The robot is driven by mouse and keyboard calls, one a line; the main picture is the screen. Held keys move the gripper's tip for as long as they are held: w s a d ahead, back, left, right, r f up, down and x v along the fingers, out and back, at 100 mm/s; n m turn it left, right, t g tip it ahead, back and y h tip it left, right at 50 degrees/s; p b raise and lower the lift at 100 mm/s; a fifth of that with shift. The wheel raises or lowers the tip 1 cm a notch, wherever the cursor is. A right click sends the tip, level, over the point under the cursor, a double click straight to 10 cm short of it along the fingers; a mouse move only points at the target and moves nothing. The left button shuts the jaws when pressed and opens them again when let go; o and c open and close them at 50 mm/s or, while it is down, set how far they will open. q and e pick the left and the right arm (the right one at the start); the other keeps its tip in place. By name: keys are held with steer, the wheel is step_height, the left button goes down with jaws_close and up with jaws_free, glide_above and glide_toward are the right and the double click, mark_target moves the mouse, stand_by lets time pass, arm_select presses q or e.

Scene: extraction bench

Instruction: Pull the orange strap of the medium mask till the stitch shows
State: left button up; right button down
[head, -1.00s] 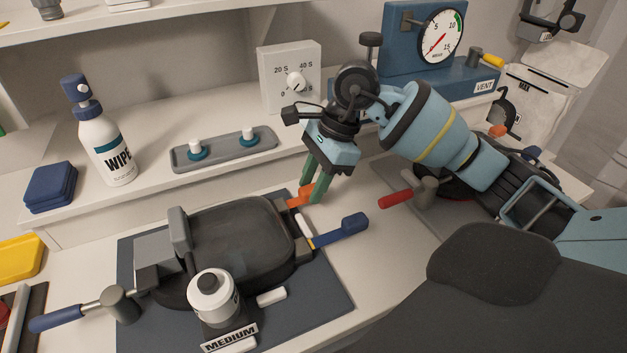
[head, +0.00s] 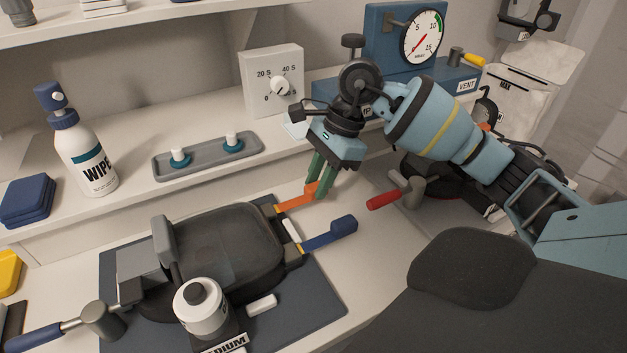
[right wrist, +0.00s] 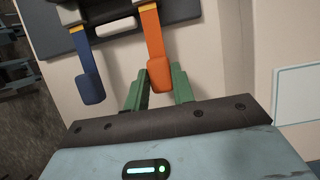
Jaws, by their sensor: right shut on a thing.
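The medium mask (head: 215,245) is a dark grey facepiece lying on a dark blue mat, with a white canister and a label partly cut off by the lower edge. Its orange strap (head: 291,203) runs out from the far right corner. My right gripper (head: 318,188), with green fingers, is shut on the strap's free end. In the right wrist view the orange strap (right wrist: 151,35) runs from the mask down to the fingers. A small yellowish patch shows at its mask end; I cannot tell whether it is the stitch. My left gripper is not in view.
A blue strap (head: 325,238) lies beside the orange one, with a white tab between. A red-handled clamp (head: 384,199) stands to the right, by another dark mask. A wipes bottle (head: 85,155), a grey tray (head: 165,168) and a timer dial (head: 272,80) stand on the ledge behind.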

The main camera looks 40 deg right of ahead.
steer(key=c, duration=1.2)
jaws_free()
steer(key=shift+o, duration=0.2)
steer(key=v, duration=0.7)
steer(key=shift+d+r, duration=0.2)
steer(key=shift+r, duration=0.15)
